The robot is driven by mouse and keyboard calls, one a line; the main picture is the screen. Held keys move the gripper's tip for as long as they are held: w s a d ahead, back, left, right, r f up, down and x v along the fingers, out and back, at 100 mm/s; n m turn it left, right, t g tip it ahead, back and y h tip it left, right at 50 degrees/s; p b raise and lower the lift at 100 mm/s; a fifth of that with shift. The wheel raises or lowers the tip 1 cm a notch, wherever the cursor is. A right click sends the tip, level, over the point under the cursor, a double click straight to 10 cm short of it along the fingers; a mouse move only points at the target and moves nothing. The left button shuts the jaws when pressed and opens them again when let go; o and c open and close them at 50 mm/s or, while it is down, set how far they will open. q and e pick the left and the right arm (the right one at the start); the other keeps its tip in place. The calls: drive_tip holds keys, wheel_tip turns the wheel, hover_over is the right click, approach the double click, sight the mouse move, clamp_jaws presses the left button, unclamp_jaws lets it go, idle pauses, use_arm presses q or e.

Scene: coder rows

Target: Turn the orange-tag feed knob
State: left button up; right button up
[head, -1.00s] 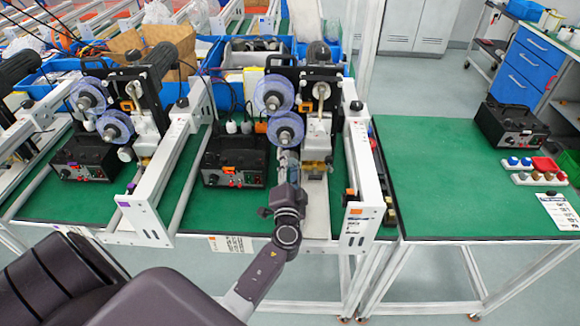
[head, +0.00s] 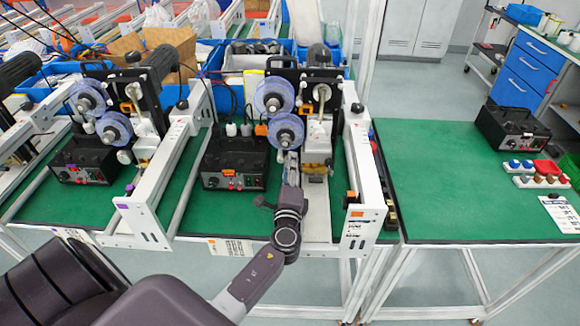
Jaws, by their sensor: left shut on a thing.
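The orange-tag coder machine stands on the green table, with an orange tag (head: 366,212) on the front end of its white rail. Its blue-rimmed reels (head: 285,131) face me. My left gripper (head: 291,160) reaches up from the front to just below the lower reel. It is shut, and its tips meet the machine where the feed knob sits. The knob itself is mostly hidden by the fingers and very small here. My right gripper is not in view.
A black control box (head: 234,160) stands left of the gripper. A second machine with a purple tag (head: 122,206) is farther left. To the right, a green table (head: 440,190) is mostly bare, with a black box (head: 512,127) and several buttons at its right side.

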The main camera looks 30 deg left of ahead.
use_arm(q)
drive_tip(key=shift+d+f+m, duration=0.1)
drive_tip(key=shift+f+m, duration=0.05)
drive_tip(key=shift+m, duration=0.15)
drive_tip(key=o, duration=1.1)
drive_tip(key=v, duration=1.2)
drive_tip(key=shift+s, duration=0.1)
